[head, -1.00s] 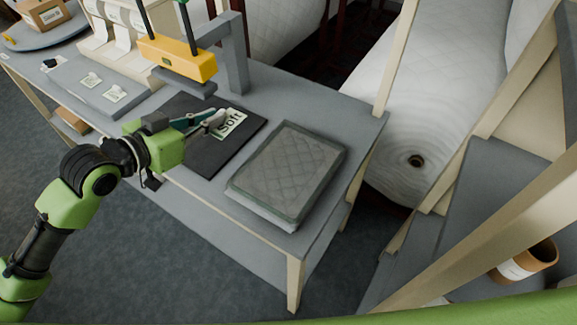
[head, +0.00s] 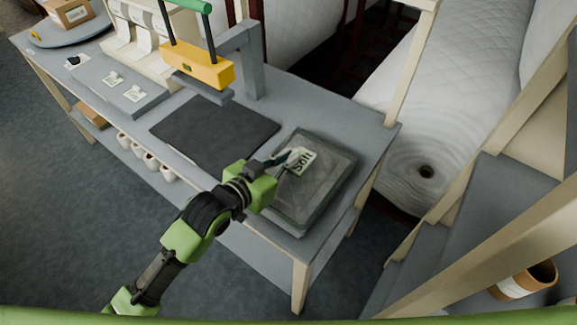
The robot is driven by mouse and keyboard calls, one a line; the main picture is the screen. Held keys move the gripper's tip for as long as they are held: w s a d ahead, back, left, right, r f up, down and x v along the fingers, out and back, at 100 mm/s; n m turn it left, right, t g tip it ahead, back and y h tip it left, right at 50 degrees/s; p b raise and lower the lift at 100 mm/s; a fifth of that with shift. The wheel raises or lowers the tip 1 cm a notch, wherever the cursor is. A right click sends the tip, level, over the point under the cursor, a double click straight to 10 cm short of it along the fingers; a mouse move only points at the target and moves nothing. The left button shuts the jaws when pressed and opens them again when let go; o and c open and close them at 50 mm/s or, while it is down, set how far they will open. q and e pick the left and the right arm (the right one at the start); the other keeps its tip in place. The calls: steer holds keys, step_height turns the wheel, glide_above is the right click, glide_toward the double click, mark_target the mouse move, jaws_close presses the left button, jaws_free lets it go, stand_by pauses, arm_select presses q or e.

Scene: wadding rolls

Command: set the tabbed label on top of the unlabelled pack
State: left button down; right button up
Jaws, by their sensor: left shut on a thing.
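The label (head: 303,160), white with dark "Soft" lettering, is in the fingers of my left gripper (head: 283,159). It appears over the upper middle of the pack; whether it touches the pack cannot be told. The pack (head: 318,195) is a grey quilted flat bundle in a clear wrap, lying at the right end of the grey table. My left gripper is shut on the label's left side, and my left wrist hides the pack's left edge. The tab of the label is hidden or too small to tell. My right gripper is not in view.
A bare black mat (head: 213,132) lies left of the pack. A yellow press head (head: 197,65) on a grey post stands behind the mat. A grey board (head: 122,92) with small white labels lies further left. White rolls (head: 440,90) stand behind the table.

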mark_target(289, 175)
arm_select(q)
steer(key=shift+d+f+p, duration=0.2)
steer(key=shift+f+p, duration=0.15)
steer(key=shift+f, duration=1.4)
steer(key=shift+f, duration=0.1)
steer(key=c, duration=2.2)
jaws_free()
steer(key=shift+o, duration=0.2)
steer(key=b+v, duration=0.1)
steer(key=v, duration=1)
steer(key=shift+s+a+r, duration=0.25)
steer(key=shift+s+r, duration=0.05)
steer(key=shift+s, duration=0.2)
